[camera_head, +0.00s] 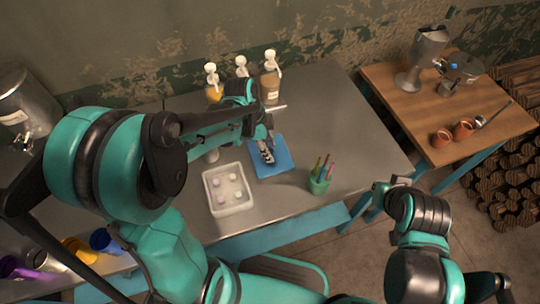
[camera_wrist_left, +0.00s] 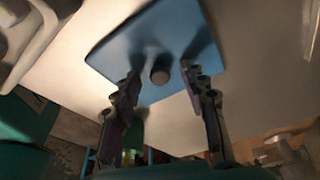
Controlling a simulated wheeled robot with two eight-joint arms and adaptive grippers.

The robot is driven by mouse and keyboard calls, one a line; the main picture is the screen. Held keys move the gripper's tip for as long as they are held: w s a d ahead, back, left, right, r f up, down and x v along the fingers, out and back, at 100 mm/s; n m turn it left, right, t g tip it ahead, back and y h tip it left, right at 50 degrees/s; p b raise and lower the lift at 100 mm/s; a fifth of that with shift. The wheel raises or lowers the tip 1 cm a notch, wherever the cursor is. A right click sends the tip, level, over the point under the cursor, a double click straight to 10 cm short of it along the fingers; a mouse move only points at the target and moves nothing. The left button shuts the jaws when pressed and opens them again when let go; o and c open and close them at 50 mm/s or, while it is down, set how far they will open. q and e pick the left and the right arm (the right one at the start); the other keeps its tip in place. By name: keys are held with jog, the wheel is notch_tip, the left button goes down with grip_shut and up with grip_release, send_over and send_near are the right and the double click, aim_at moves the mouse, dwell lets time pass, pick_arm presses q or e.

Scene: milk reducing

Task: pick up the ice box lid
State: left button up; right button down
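The ice box lid is a flat blue panel (camera_head: 284,162) lying on the grey table, right of an open white box (camera_head: 208,189). In the left wrist view the blue lid (camera_wrist_left: 120,48) shows a round grey knob (camera_wrist_left: 160,75) near its middle. My left gripper (camera_head: 267,153) is over the lid in the head view. In the left wrist view my left gripper's fingers (camera_wrist_left: 160,82) are apart, one on each side of the knob, with gaps between.
Several pump bottles (camera_head: 270,84) stand behind the lid. A green cup (camera_head: 319,185) with sticks stands to its right, near the table's front edge. A wooden table (camera_head: 440,95) with brown cups is at the right. Coloured cups (camera_head: 104,240) stand at the lower left.

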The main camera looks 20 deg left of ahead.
pick_arm(q)
grip_shut()
